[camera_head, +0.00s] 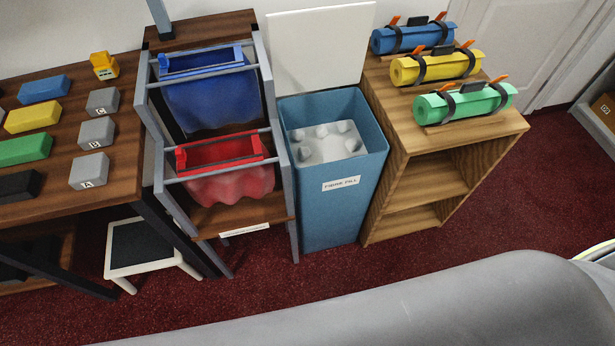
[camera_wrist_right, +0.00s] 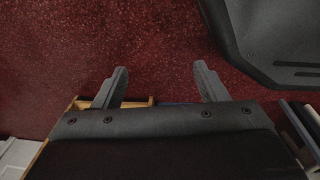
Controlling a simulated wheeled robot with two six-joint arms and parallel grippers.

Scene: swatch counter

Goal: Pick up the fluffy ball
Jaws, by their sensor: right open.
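A tall blue bin (camera_head: 335,215) labelled "FIBRE FILL" stands in the middle of the head view. Its open top shows white fill (camera_head: 318,148) with several rounded pale lumps, such as one lump (camera_head: 343,127) at the back right. I cannot tell whether any of these is the fluffy ball. My right gripper (camera_wrist_right: 160,84) is open and empty in the right wrist view, with dark red carpet beyond its fingers. Neither gripper shows in the head view.
A rack with a blue bag (camera_head: 210,103) and a red bag (camera_head: 235,187) stands left of the bin. A wooden shelf (camera_head: 425,172) with several rolls is right. A table with blocks (camera_head: 25,150) is far left.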

